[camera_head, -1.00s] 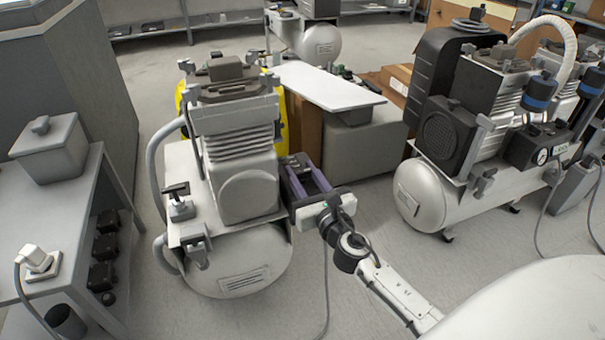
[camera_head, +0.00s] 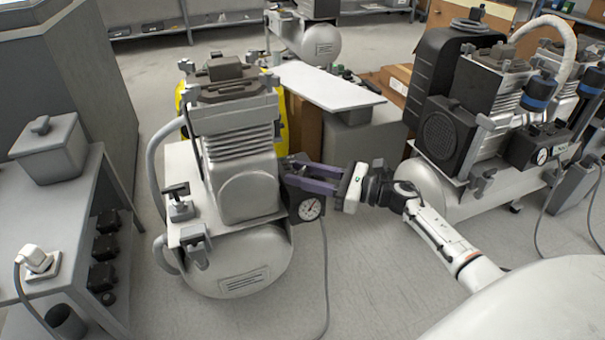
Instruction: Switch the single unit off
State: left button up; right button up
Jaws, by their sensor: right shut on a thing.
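The single unit (camera_head: 245,180) is a grey compressor with a ribbed motor block on a white, rounded tank, left of centre in the head view. A dark switch box (camera_head: 292,205) with a round white gauge (camera_head: 309,209) is on its right side. My right gripper (camera_head: 287,172) comes in from the right with its purple fingers at the top of this box. It is shut on a part at the box top, which the fingers largely hide; I cannot tell the switch's position. My left gripper is not in view.
A larger compressor with a black housing (camera_head: 447,130) stands on the right. A grey bench (camera_head: 60,205) with a lidded box (camera_head: 50,148) is on the left. A white board (camera_head: 325,86) lies behind. A cable hangs from the switch box to the open floor.

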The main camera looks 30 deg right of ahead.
jog(key=n+g+y, duration=0.3)
jog(key=shift+w, duration=0.2)
jog(key=shift+f+n+g+y, duration=0.1)
jog(key=shift+n+g+y, duration=0.4)
jog(key=shift+g+y, duration=0.25)
jog(key=shift+a+n+g, duration=0.1)
jog(key=shift+n+g, duration=0.2)
jog(key=shift+g, duration=0.15)
jog(key=shift+s+n+g+y, duration=0.1)
jog(key=shift+n+g+y, duration=0.2)
jog(key=shift+g+y, duration=0.1)
jog(key=o, duration=1.1)
jog(key=shift+s, duration=0.1)
